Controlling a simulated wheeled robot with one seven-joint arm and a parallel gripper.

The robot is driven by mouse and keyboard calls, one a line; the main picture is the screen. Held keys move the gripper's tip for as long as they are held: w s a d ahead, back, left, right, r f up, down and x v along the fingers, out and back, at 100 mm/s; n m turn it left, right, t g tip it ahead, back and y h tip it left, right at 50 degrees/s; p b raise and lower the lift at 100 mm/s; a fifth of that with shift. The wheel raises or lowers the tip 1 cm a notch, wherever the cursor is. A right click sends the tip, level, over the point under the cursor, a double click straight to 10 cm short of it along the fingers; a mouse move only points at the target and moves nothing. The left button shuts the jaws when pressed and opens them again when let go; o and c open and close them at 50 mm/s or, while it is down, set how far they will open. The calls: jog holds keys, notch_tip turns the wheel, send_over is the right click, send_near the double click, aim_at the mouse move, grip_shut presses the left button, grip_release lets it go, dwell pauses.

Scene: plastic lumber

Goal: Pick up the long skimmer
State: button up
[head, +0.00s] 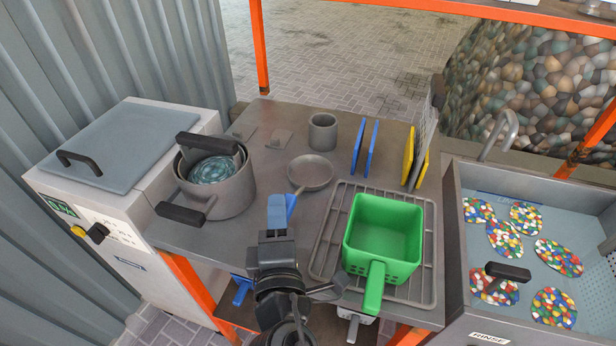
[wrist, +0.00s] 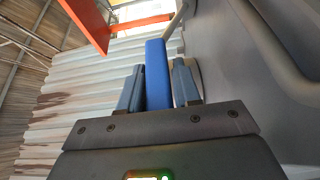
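The long skimmer has a blue handle that stands between my gripper's fingers in the wrist view (wrist: 157,75). In the head view the blue handle (head: 291,203) shows just past my gripper (head: 278,212). A thin grey shaft runs up from the handle in the wrist view. A shallow round grey head or pan (head: 310,172) lies beyond it in the head view; I cannot tell for certain that they join. My gripper (wrist: 158,88) has a finger on each side of the handle, with no clear gap, and looks shut on it.
A large grey pot (head: 232,195) stands left of my gripper. A green basket (head: 382,228) sits on a wire rack (head: 334,236) to the right. A small grey cup (head: 322,132) and upright blue boards (head: 371,146) stand behind. The sink (head: 590,277) is far right.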

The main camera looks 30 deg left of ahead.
grip_shut()
